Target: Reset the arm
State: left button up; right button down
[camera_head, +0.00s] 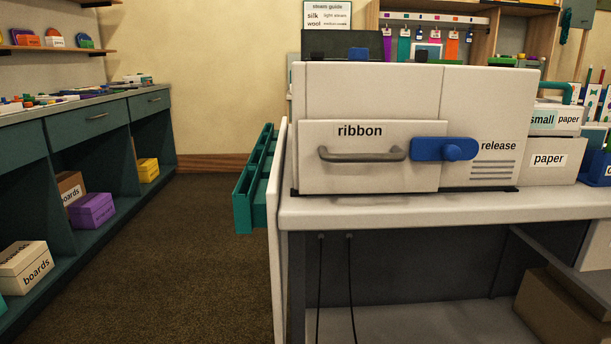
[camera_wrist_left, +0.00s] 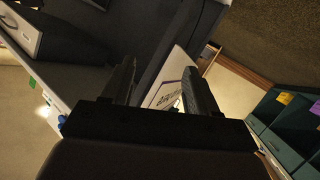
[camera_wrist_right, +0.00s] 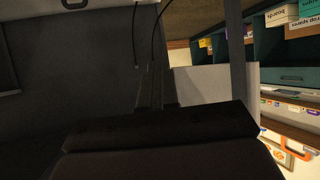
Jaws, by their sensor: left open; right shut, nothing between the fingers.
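Neither of my arms shows in the head view. In the left wrist view, the fingers of my left gripper (camera_wrist_left: 160,82) stand wide apart. Nothing is held between them; a pale panel with printed lettering (camera_wrist_left: 168,88) shows behind the gap. In the right wrist view, the fingers of my right gripper (camera_wrist_right: 156,88) are together and hold nothing. A dark surface and two thin hanging cords show beyond them. I cannot tell how far either gripper is from these surfaces.
A white machine (camera_head: 372,90) with a "ribbon" drawer (camera_head: 370,172) and blue release lever (camera_head: 444,149) stands on a white counter (camera_head: 440,208). Dark cords (camera_head: 350,280) hang below it. A teal rack (camera_head: 250,190) stands at its left. Carpet (camera_head: 205,220) is clear before the left shelves (camera_head: 60,135).

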jog(key=s+a+r+m+y, duration=0.25)
jog(key=s+a+r, duration=0.45)
jog(key=a, duration=0.4)
pick_arm(q)
jog(key=s+a+r+y+p, duration=0.1)
jog(key=a+r+p, duration=0.2)
jog(key=p, duration=0.8)
jog(key=s+a+r+g+y+p, duration=0.1)
jog(key=s+a+r+y+p, duration=0.1)
jog(key=a+r+p, duration=0.2)
jog(key=s+a+r+y+p, duration=0.2)
jog(key=r+p, duration=0.6)
jog(key=p, duration=0.9)
jog(key=shift+a+r+p, duration=0.3)
jog(key=shift+a, duration=0.75)
pick_arm(e)
jog(key=s+d+r+h, duration=0.2)
jog(key=d+r, duration=0.3)
jog(key=r, duration=0.2)
jog(key=s+d+r+g+h, duration=0.1)
jog(key=s+d+r+h, duration=0.2)
jog(key=d+r, duration=0.3)
jog(key=shift+s+r+n, duration=0.25)
jog(key=shift+r+n, duration=0.1)
jog(key=shift+r, duration=0.6)
